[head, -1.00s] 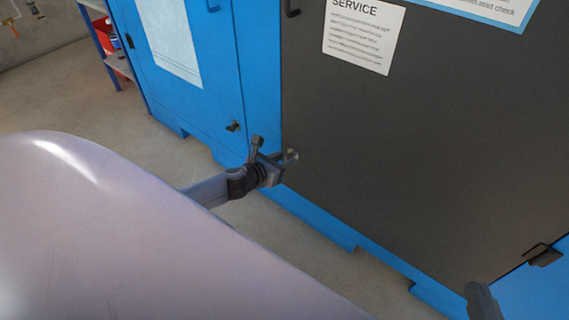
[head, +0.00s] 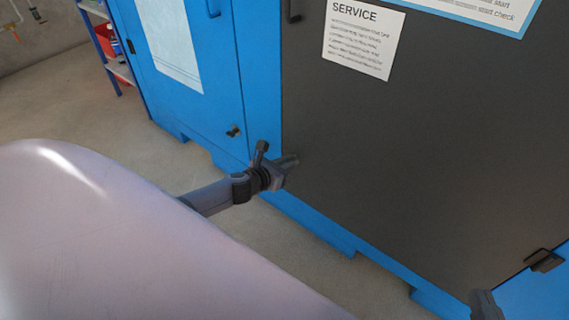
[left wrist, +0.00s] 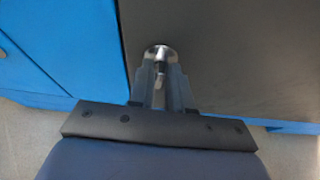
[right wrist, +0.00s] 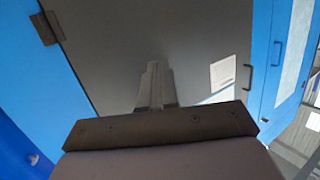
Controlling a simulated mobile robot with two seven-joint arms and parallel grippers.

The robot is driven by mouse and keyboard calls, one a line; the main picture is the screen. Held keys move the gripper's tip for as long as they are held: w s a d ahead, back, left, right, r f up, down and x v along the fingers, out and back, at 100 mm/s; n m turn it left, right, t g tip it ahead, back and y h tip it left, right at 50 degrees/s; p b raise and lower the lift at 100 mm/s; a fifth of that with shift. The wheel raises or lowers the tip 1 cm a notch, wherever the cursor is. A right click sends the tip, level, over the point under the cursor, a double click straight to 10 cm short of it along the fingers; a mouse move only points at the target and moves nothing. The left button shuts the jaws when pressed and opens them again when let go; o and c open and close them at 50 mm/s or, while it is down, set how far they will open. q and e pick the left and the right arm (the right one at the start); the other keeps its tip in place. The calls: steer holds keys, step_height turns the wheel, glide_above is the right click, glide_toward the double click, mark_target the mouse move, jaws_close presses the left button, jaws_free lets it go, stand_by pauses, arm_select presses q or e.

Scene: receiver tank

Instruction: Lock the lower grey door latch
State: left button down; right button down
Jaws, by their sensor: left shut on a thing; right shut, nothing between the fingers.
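The grey door (head: 400,150) is closed in its blue cabinet frame. Its lower latch (left wrist: 160,52), a small metallic knob with a round base, shows in the left wrist view near the door's lower left edge. My left gripper (left wrist: 162,75) is shut on the latch. In the head view the left gripper (head: 288,162) hides most of the latch. My right gripper (right wrist: 156,80) is shut and empty in front of the grey door; in the head view only a small part of the right arm shows at the bottom right.
The blue door (head: 190,70) at the left has its own small dark latch (head: 233,131). A hinge (head: 543,260) sits at the grey door's lower right. A service sheet (head: 364,38) is on the grey door. A shelf (head: 118,70) stands at the far left. Open floor lies left of the cabinet.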

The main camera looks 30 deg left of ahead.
arm_select(q)
steer(key=shift+d+f+m+t+y+b, duration=0.2)
steer(key=shift+m+t+y, duration=0.65)
steer(key=shift+m, duration=1.3)
steer(key=shift+d+f+m+t+y+b, duration=0.15)
steer(key=shift+m+t+y, duration=0.2)
steer(key=shift+m+y, duration=1.4)
steer(key=shift+d+f+m+t+y+b, duration=0.15)
steer(key=shift+m+t+y, duration=0.45)
steer(key=shift+m, duration=2)
arm_select(e)
steer(key=shift+d, duration=0.15)
steer(key=shift+f, duration=0.1)
